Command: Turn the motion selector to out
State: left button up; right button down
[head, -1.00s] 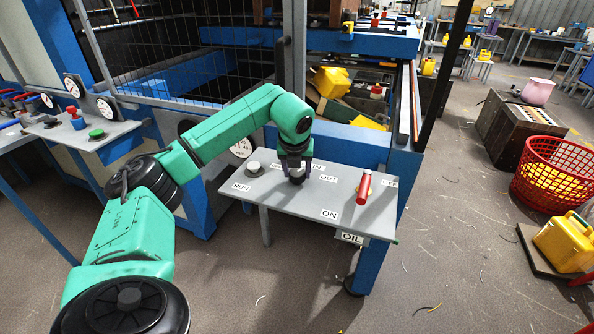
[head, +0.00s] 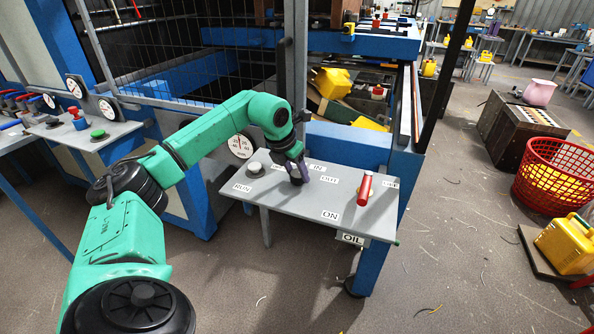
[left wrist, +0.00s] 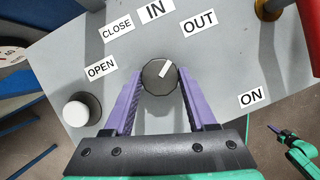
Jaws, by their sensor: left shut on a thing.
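The motion selector is a round grey knob with a white pointer mark (left wrist: 158,78) on the grey panel (head: 275,205). In the left wrist view its mark points up and right, toward the OUT label (left wrist: 199,24), clear of the IN label (left wrist: 156,11). My left gripper (head: 297,180) reaches down onto the panel. Its purple fingers (left wrist: 158,92) are shut on the knob from both sides. In the head view the fingers largely hide the knob. What looks like my right gripper (left wrist: 278,131) is small at the lower right of the left wrist view, away from the panel.
A white button (left wrist: 76,112) sits left of the knob, near the OPEN label (left wrist: 101,68). A red-handled lever (head: 365,188) stands at the panel's right. Mesh fencing (head: 200,50) rises behind.

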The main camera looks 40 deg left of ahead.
pick_arm(q)
jog(key=shift+a+m, duration=0.1)
jog(key=shift+m, duration=0.4)
jog(key=o, duration=1.4)
jog(key=shift+r, duration=0.15)
jog(key=v, duration=1.4)
jog(key=shift+s+a+r, duration=0.15)
jog(key=shift+s+a, duration=0.05)
jog(key=shift+a, duration=0.05)
